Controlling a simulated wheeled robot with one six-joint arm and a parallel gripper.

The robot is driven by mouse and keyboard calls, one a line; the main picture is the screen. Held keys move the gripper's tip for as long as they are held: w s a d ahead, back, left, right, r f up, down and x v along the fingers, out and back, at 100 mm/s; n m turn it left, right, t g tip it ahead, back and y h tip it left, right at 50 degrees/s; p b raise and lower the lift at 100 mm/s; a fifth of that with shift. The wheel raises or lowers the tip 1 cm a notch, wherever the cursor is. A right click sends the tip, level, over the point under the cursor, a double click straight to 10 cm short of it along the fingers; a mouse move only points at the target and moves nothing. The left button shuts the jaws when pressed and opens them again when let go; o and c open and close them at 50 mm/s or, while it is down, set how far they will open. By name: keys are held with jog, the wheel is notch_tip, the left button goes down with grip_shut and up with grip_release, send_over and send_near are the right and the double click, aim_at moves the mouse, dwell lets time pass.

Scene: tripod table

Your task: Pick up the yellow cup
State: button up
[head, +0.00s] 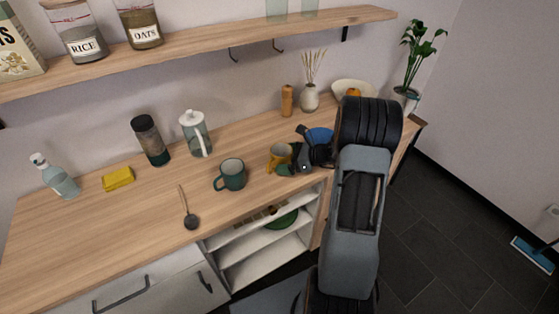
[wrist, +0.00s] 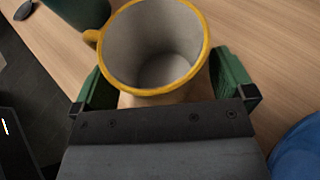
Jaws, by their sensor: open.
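The yellow cup (head: 280,157) stands upright on the wooden counter, just right of a dark green mug (head: 231,175). In the wrist view the cup (wrist: 153,91) shows its yellow rim, grey empty inside and a handle at the left. My gripper (wrist: 165,85) is open, with one green finger pad on each side of the cup. A gap shows at the right pad; contact at the left is unclear. In the head view my gripper (head: 290,166) is at the cup's front right, and my arm hides part of the area behind it.
A blue item (head: 320,138), seen also in the wrist view (wrist: 298,150), lies close to my gripper's right. A shelf (head: 200,50) hangs above.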

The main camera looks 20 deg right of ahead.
jog(key=shift+w+a+f, duration=0.1)
jog(key=shift+w+a, duration=0.1)
jog(key=c, duration=1)
